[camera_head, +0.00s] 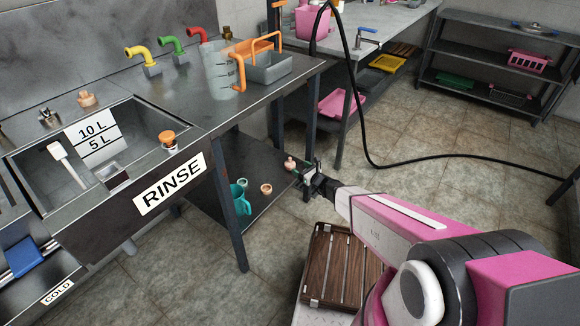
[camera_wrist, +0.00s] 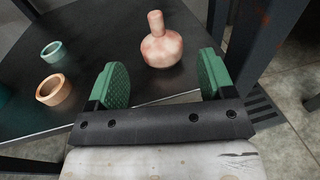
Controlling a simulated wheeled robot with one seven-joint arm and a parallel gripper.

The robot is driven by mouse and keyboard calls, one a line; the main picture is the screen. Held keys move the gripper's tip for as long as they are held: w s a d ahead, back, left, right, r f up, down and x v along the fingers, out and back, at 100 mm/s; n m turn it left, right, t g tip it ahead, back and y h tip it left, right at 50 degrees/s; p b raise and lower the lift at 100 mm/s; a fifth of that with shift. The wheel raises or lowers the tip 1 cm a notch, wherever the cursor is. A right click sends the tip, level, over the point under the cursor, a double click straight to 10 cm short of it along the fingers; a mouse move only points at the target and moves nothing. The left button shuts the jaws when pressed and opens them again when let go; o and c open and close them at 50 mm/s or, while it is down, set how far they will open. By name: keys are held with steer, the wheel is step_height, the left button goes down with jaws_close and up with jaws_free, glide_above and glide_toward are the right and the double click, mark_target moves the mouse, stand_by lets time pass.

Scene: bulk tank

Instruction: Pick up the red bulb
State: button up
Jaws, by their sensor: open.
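The bulb (camera_wrist: 161,46), pale red to pinkish with a round body and a short neck, stands upright on the dark lower shelf (camera_wrist: 95,25). In the head view the bulb (camera_head: 290,163) is small, near the shelf's right end. My gripper (camera_wrist: 160,82) is open, with a green pad on each finger. The bulb lies ahead of the gap between the pads, nearer the right one, and I see no contact. In the head view my gripper (camera_head: 306,176) reaches in at the shelf's right end, close beside the bulb.
An orange-tan ring (camera_wrist: 53,89) and a green ring (camera_wrist: 52,51) lie left of the bulb. A teal jug (camera_head: 240,199) stands farther left on the shelf. A dark table leg (camera_wrist: 262,40) rises close to my right finger. A slatted wooden rack (camera_head: 340,262) lies below my arm.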

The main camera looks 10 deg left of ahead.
mark_target(291, 162)
steer(key=x, duration=0.8)
steer(key=shift+a+r, duration=0.1)
steer(key=shift+r, duration=0.25)
steer(key=shift+s, duration=0.1)
steer(key=c, duration=1.1)
steer(key=shift+c, duration=0.3)
steer(key=shift+f, duration=0.1)
